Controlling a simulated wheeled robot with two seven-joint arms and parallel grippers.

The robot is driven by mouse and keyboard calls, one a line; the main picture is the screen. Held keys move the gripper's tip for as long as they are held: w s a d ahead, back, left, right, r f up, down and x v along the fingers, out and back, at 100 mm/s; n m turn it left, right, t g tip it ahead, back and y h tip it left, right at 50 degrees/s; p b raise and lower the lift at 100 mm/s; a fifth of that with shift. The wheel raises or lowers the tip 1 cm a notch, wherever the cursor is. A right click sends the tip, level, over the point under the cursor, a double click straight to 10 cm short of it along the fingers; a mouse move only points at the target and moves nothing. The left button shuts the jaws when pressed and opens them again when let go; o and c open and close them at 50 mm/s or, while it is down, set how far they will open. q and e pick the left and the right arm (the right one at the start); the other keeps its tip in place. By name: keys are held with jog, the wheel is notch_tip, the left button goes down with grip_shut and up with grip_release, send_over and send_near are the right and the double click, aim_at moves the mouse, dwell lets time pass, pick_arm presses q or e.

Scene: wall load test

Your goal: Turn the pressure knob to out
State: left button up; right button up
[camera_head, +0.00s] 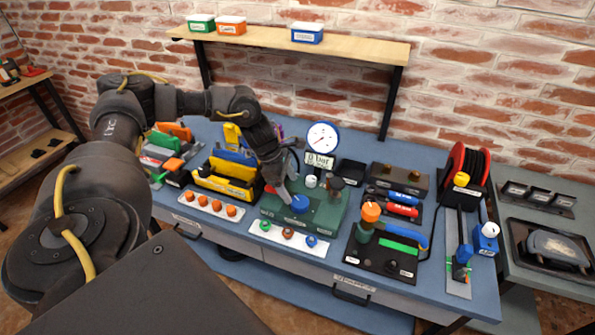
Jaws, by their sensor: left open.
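A green test unit (325,217) sits in the middle of the blue workbench. A round white gauge with a blue rim (323,138) stands behind it, above a small display (319,160) that seems to read 0 bar. A blue round knob (300,204) sits on the front left of the unit's top; a smaller white knob or cap (311,182) is behind it. Which way the blue knob points is too small to tell. My left gripper (287,196) reaches down from the upper left, its open fingertips close beside the blue knob; contact cannot be told. My right gripper is out of view.
A yellow tool tote (228,185) stands left of the unit. A black panel with an orange-topped part (371,212) is at its right. White strips with orange knobs (211,205) and coloured rings (288,235) lie in front. A shelf (300,40) hangs behind.

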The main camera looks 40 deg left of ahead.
aim_at(298, 201)
pick_arm(q)
jog(key=p+x, duration=0.1)
jog(key=x, duration=0.6)
jog(key=c, duration=1)
